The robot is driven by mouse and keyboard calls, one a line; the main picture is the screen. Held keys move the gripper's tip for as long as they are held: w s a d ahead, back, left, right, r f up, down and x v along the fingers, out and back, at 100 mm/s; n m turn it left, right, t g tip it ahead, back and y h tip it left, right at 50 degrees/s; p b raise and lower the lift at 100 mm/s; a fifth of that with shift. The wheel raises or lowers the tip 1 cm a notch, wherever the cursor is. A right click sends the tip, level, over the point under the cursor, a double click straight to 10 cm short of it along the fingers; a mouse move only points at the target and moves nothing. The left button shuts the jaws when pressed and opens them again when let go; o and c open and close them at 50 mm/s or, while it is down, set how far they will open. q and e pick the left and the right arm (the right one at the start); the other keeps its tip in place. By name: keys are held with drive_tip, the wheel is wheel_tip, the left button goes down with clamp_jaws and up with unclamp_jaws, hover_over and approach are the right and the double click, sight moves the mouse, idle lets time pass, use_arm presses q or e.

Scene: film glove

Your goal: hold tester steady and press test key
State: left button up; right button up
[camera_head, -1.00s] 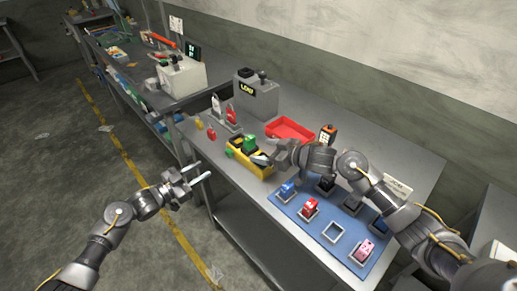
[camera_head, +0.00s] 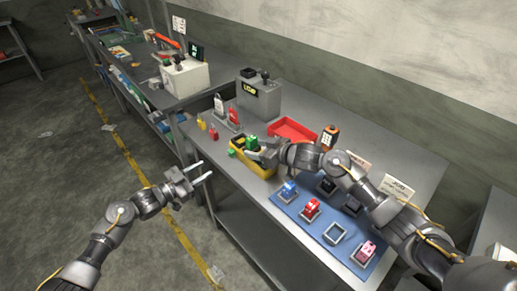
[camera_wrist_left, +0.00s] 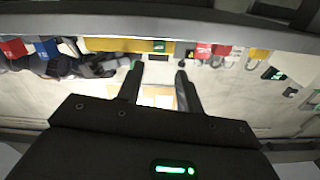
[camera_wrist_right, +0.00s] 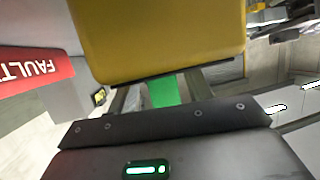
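Which device is the tester is not certain. A grey box with a lit display (camera_head: 259,98) and black parts on top stands at the table's back left. A small black-and-orange handheld device (camera_head: 329,137) stands upright beside the red tray. My right gripper (camera_head: 262,156) is at the right end of a yellow bin (camera_head: 246,161) holding green and black items. In the right wrist view, a yellow surface (camera_wrist_right: 160,40) hides its fingertips; green (camera_wrist_right: 163,91) shows between the parted fingers. My left gripper (camera_head: 201,172) is open and empty, off the table's left edge.
A blue mat (camera_head: 311,228) with several coloured blocks and holders lies at the front right. A red tray (camera_head: 291,129) sits behind the bin. Small red and yellow items and padlock-like pieces (camera_head: 219,105) stand at the left.

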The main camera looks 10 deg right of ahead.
drive_tip(key=c, duration=0.6)
use_arm(q)
drive_tip(key=shift+c, duration=0.5)
clamp_jaws()
idle(0.8)
